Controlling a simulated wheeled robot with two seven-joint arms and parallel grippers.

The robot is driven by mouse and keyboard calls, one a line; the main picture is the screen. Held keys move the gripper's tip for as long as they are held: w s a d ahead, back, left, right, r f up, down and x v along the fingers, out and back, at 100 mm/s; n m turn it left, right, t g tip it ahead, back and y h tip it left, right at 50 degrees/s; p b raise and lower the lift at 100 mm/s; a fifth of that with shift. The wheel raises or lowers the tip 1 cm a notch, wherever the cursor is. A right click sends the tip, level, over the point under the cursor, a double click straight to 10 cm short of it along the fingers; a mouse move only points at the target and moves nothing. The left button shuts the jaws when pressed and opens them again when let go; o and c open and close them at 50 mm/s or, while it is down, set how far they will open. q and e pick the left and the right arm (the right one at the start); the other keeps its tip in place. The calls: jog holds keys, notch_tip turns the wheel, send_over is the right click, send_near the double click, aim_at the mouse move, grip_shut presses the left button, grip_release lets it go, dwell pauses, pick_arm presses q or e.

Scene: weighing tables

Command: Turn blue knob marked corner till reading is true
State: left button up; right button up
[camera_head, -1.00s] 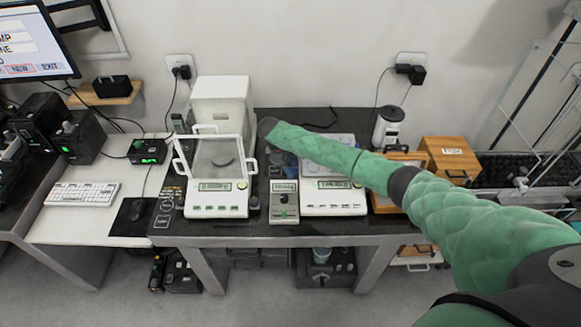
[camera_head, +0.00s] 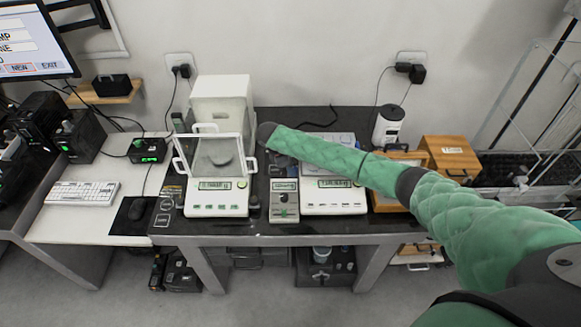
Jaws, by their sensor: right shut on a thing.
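My right arm reaches in from the right in a green quilted sleeve. It ends in a dark wrist over the gap between two balances. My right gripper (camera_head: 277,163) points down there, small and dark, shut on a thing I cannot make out. The left balance (camera_head: 216,197) is white with a glass shield and a lit green display. The right balance (camera_head: 335,203) is white and partly hidden by my arm. A small grey unit (camera_head: 284,203) with a display and a dark button stands between them. No blue knob shows clearly. The digits are too blurred to read. My left gripper is out of view.
The dark weighing table (camera_head: 240,228) carries the balances. A wooden box (camera_head: 450,158) and a white canister (camera_head: 388,126) stand at its right. A monitor stands at upper left.

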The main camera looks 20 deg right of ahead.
jog(key=shift+n+t, duration=0.3)
jog(key=shift+n, duration=0.6)
jog(key=o, duration=0.7)
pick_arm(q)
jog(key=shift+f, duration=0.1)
pick_arm(e)
jog(key=shift+r, duration=0.1)
